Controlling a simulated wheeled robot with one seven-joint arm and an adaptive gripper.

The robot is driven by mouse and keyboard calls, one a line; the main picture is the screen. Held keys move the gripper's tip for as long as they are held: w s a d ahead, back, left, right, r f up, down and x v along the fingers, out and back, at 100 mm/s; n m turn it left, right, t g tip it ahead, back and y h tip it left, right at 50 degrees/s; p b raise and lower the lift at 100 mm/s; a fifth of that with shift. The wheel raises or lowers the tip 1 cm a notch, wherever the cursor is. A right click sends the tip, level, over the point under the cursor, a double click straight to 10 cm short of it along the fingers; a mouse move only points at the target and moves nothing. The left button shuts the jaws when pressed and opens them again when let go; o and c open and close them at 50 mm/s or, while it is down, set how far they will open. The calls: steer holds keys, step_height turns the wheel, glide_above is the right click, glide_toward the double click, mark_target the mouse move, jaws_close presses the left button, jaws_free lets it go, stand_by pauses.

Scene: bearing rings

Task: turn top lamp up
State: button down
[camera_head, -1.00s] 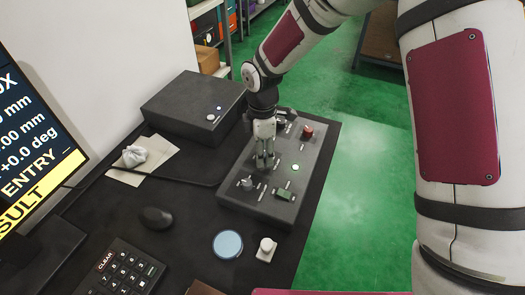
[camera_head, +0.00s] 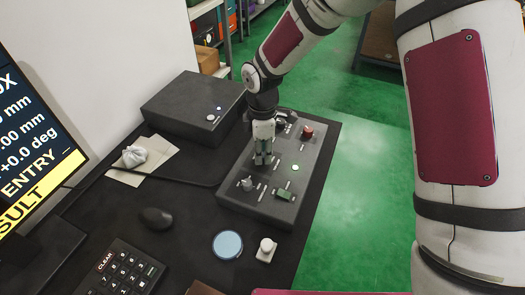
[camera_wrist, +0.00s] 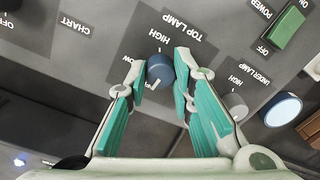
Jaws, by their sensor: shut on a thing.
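The top lamp knob (camera_wrist: 160,70) is a small dark blue dial on the grey control panel (camera_head: 232,200), beside the printed words TOP LAMP, HIGH and a partly covered LOW. My gripper (camera_head: 263,160) points down at the panel. In the wrist view its teal-padded fingers stand on both sides of the knob and are shut on it. In the head view the gripper hides the knob.
A grey under lamp knob (camera_wrist: 236,105) sits close to one finger. A green power switch (camera_head: 285,195), a lit green light (camera_head: 295,168) and a red button (camera_head: 307,131) are on the panel. A black box (camera_head: 190,100) stands behind.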

steer(key=m, duration=1)
steer(key=shift+m, duration=0.3)
steer(key=m+p, duration=0.1)
steer(key=m, duration=0.4)
steer(key=shift+m+p, duration=0.5)
steer(key=shift+m, duration=1.8)
steer(key=c, duration=1.4)
jaws_free()
steer(key=shift+o, duration=0.2)
step_height(320, 180, up, 12)
steer(key=shift+d, duration=0.25)
